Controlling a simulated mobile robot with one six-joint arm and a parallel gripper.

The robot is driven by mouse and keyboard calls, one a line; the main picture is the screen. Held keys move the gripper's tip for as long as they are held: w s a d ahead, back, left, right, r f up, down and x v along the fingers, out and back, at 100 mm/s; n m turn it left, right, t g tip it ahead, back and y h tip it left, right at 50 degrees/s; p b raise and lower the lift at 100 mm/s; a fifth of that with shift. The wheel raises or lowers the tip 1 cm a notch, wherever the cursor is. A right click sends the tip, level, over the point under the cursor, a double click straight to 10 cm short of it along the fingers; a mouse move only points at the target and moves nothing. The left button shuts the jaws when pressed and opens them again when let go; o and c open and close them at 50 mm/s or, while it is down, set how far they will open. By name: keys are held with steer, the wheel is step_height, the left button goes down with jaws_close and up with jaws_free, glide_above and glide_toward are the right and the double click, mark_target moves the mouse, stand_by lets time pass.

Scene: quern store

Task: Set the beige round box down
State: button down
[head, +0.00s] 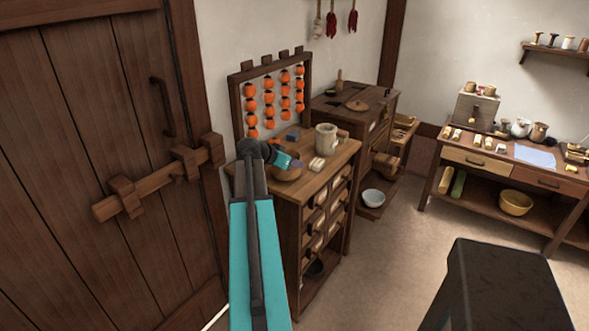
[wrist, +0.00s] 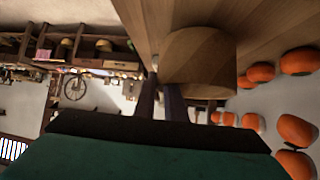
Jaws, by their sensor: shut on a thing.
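The beige round box (wrist: 200,60) is a short wooden cylinder, close to my fingertips in the wrist view. My gripper (wrist: 165,95) is shut on it. In the head view the box (head: 289,174) is at the front left of the small cabinet's top (head: 325,178), partly covered by my gripper (head: 296,164). The wooden top lies right beside the box in the wrist view. I cannot tell whether the box touches the top or is just above it.
A pale mug (head: 326,139) and light blocks (head: 317,164) stand right of the box. A frame with strings of orange fruits (head: 268,97) rises behind it. The wooden door (head: 90,150) is close on the left.

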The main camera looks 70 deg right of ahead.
steer(key=shift+f+p, duration=0.45)
steer(key=shift+f, duration=0.85)
steer(key=c, duration=1.8)
jaws_free()
steer(key=b+v, duration=0.2)
steer(key=v, duration=1)
steer(key=shift+b, duration=0.4)
steer(key=shift+w, duration=0.1)
